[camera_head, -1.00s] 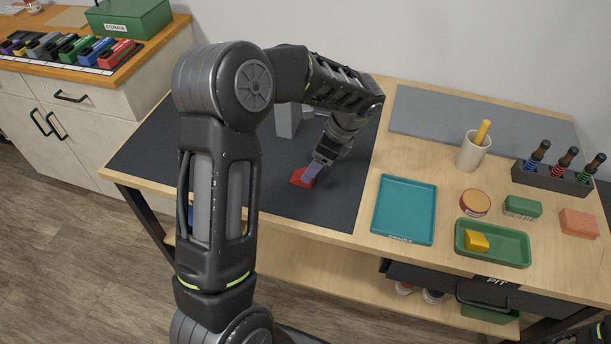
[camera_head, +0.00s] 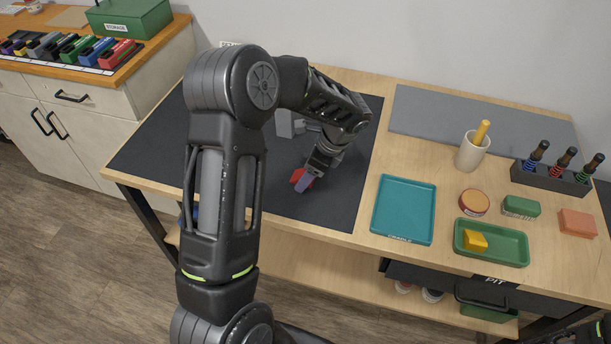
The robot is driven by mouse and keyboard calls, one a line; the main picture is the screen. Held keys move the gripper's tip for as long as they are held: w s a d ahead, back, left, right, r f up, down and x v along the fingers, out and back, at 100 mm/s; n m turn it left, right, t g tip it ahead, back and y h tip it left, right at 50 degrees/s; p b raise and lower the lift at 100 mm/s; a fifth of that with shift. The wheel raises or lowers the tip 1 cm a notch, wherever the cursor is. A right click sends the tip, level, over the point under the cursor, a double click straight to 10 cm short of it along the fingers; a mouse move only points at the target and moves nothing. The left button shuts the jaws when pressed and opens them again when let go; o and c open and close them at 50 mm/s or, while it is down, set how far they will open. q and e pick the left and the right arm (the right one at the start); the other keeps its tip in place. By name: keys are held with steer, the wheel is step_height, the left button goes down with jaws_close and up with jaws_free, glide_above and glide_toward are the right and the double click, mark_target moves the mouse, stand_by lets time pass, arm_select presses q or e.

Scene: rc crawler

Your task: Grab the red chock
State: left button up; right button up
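The red chock (camera_head: 296,175) is a small red piece on the dark mat (camera_head: 335,206) on the workbench. My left arm reaches over the bench, and its gripper (camera_head: 304,181) points down at the chock. A purple-grey fingertip covers part of the chock, with red showing beside it. The fingers are at the chock, but I cannot tell whether they are closed on it or still apart. My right gripper is not in view.
A grey block (camera_head: 285,124) stands behind the gripper on the mat. To the right are a teal tray (camera_head: 404,210), a green tray (camera_head: 492,250) with a yellow piece, a cup (camera_head: 472,152) and a dark rack (camera_head: 552,177). The front of the mat is clear.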

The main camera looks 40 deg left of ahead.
arm_select(q)
jaws_close()
stand_by(0.5)
step_height(320, 180, up, 10)
steer(key=shift+r, duration=0.1)
stand_by(0.5)
